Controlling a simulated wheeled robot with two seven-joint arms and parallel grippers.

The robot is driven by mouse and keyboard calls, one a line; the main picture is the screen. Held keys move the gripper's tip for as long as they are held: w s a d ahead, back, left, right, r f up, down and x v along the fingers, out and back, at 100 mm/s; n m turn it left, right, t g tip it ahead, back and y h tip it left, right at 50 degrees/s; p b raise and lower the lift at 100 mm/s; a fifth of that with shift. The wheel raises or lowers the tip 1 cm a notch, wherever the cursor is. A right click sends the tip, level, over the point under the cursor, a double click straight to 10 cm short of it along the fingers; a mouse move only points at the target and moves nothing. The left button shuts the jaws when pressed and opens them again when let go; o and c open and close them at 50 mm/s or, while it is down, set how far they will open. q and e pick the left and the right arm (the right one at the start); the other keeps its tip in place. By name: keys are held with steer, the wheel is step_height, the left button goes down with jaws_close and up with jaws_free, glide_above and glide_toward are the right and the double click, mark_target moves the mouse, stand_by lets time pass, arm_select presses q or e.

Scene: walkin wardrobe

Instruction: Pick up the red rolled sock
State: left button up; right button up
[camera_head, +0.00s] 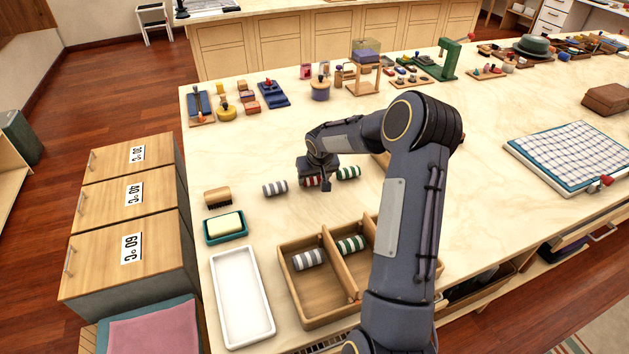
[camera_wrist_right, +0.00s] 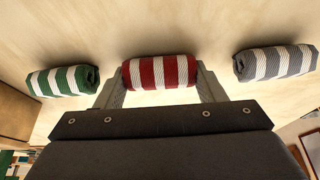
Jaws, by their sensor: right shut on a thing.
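The red and white striped rolled sock (camera_head: 311,181) lies on the pale tabletop between a grey and white rolled sock (camera_head: 275,188) and a green and white one (camera_head: 348,173). My right gripper (camera_head: 318,181) comes down over the red sock and partly hides it in the head view. In the right wrist view the red sock (camera_wrist_right: 160,73) sits between the two fingers of my right gripper (camera_wrist_right: 160,88), which are shut on it. The green sock (camera_wrist_right: 62,82) and grey sock (camera_wrist_right: 275,63) lie apart on either side. My left gripper is not in view.
A divided wooden box (camera_head: 284,263) holds another grey sock (camera_head: 309,259) and another green sock (camera_head: 351,244). A white tray (camera_head: 240,300), a soap dish (camera_head: 226,239) and a brush (camera_head: 217,196) stand left. Bare tabletop lies behind the socks.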

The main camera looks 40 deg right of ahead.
steer(key=shift+r, duration=0.2)
steer(key=shift+r, duration=0.2)
step_height(320, 180, up, 2)
steer(key=shift+r+b, duration=0.1)
steer(key=shift+b, duration=0.2)
steer(key=s+a+r+b, duration=0.2)
steer(key=s+a+r, duration=0.5)
steer(key=s+r, duration=0.3)
steer(key=shift+s+a, duration=0.3)
steer(key=shift+s, duration=0.6)
